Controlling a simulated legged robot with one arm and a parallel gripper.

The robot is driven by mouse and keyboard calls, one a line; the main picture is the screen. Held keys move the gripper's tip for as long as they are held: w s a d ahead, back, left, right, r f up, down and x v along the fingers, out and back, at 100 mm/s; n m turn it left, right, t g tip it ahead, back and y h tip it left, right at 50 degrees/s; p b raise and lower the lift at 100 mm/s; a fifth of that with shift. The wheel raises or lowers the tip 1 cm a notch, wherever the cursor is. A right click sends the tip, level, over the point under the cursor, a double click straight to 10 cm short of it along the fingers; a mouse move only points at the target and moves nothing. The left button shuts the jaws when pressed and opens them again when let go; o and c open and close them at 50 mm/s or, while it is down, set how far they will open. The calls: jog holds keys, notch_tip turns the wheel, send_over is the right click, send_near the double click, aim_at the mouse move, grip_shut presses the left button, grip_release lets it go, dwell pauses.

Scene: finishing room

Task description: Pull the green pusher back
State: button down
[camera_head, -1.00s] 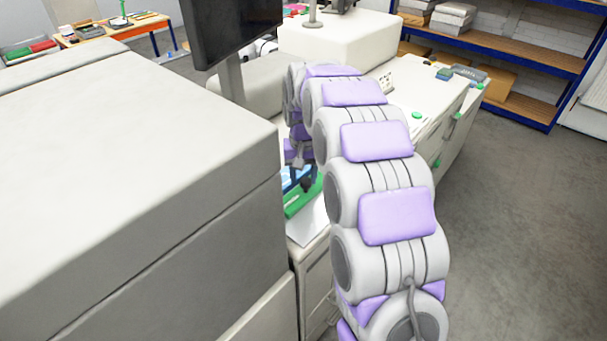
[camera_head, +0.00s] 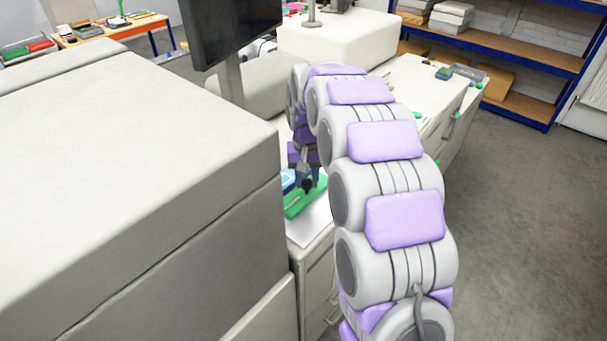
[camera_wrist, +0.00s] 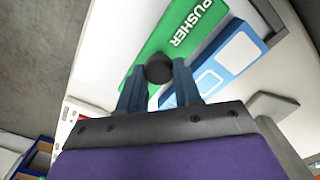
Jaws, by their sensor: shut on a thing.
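The green pusher (camera_wrist: 184,35), marked "PUSHER", lies on a white surface in the wrist view. A round dark knob (camera_wrist: 159,68) stands on it, and my gripper (camera_wrist: 160,82) is shut on this knob with one blue-grey finger on each side. In the head view the pusher (camera_head: 304,202) is a green bar on the white worktop, and my gripper (camera_head: 307,184) points down at its far part. A blue and white piece (camera_wrist: 226,62) lies beside the pusher; its blue (camera_head: 288,179) also shows in the head view, partly hidden by my gripper.
A large light grey cabinet (camera_head: 130,170) fills the left of the head view, close beside the pusher. A dark monitor (camera_head: 235,28) stands behind it. Blue-framed shelves (camera_head: 500,55) are at the back right. The grey floor on the right is clear.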

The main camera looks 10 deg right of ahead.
jog(key=s+d, duration=0.2)
jog(key=s, duration=0.1)
jog(key=s+d, duration=0.1)
jog(key=s, duration=0.1)
jog(key=shift+d+f, duration=0.1)
jog(key=shift+d, duration=0.1)
jog(key=shift+a, duration=0.1)
jog(key=c, duration=1.2)
grip_release()
jog(key=shift+s, duration=0.1)
jog(key=o, duration=0.3)
jog(key=shift+s, duration=0.3)
jog(key=shift+o, duration=0.6)
jog(key=shift+w, duration=0.3)
notch_tip(320, 180, up, 17)
jog(key=p, duration=0.2)
jog(key=shift+p, duration=0.4)
